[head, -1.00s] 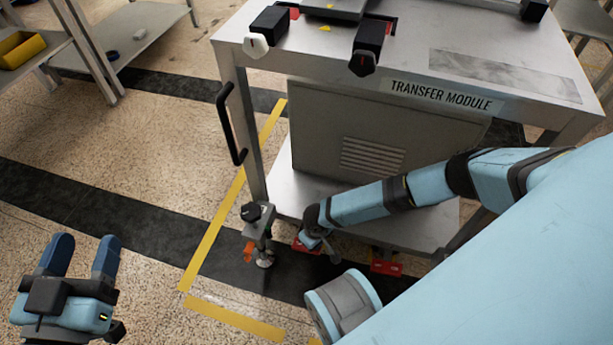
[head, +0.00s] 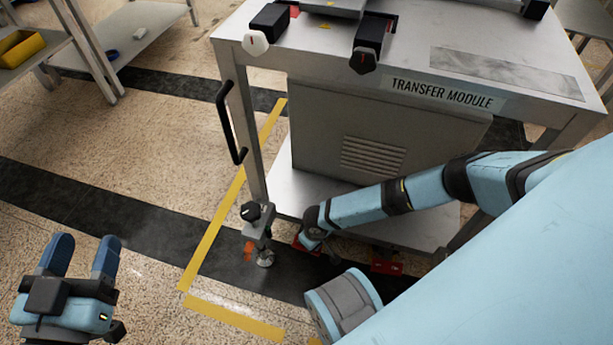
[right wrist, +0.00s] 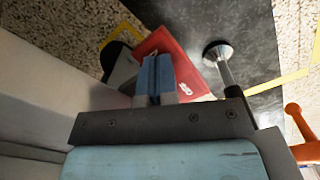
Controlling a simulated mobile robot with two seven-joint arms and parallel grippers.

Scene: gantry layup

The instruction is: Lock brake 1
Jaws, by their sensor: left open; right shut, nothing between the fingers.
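A red brake pedal (head: 308,244) sits low at the front left corner of the transfer module cart (head: 330,188), partly hidden by my right arm. In the right wrist view the red pedal (right wrist: 168,50) fills the upper middle, with a small white mark near its edge. My right gripper (right wrist: 158,68) is shut and empty, its fingertips over the pedal; I cannot tell whether they touch it. A second red pedal (head: 386,263) shows farther right under the cart. My left gripper (head: 80,252) is open and empty over the floor, far left of the cart.
A levelling foot (head: 265,258) with a black knob stands beside the pedal; its disc (right wrist: 217,52) is close right of my right fingers. An orange handle (right wrist: 300,118) is at the right. A black cart handle (head: 231,125) projects left. Floor at left is clear.

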